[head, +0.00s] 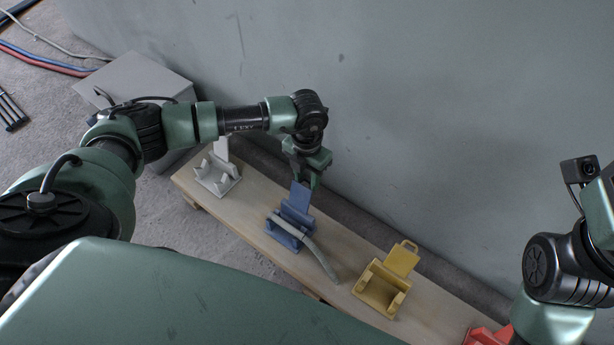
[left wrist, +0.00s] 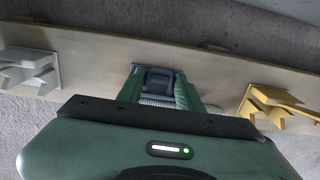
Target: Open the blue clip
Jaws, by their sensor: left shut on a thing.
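The blue clip (head: 290,222) sits on the wooden board, with its flat flap standing up at its back. A grey hose piece (head: 318,256) lies in the clip's cradle and sticks out toward the lower right. My left gripper (head: 306,180) comes down from above and is shut on the top of the raised flap. In the left wrist view, the blue clip (left wrist: 160,78) shows between my two green fingers, with a bit of the ribbed grey hose below it. Only part of my right arm shows at the right edge, and its fingertips are out of frame.
The wooden board (head: 345,292) runs along the grey wall (head: 430,130). A white clip (head: 216,175) stands left of the blue one. A yellow clip (head: 382,287) and a red clip (head: 486,336) stand to the right. A grey box (head: 140,80) is behind my left arm.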

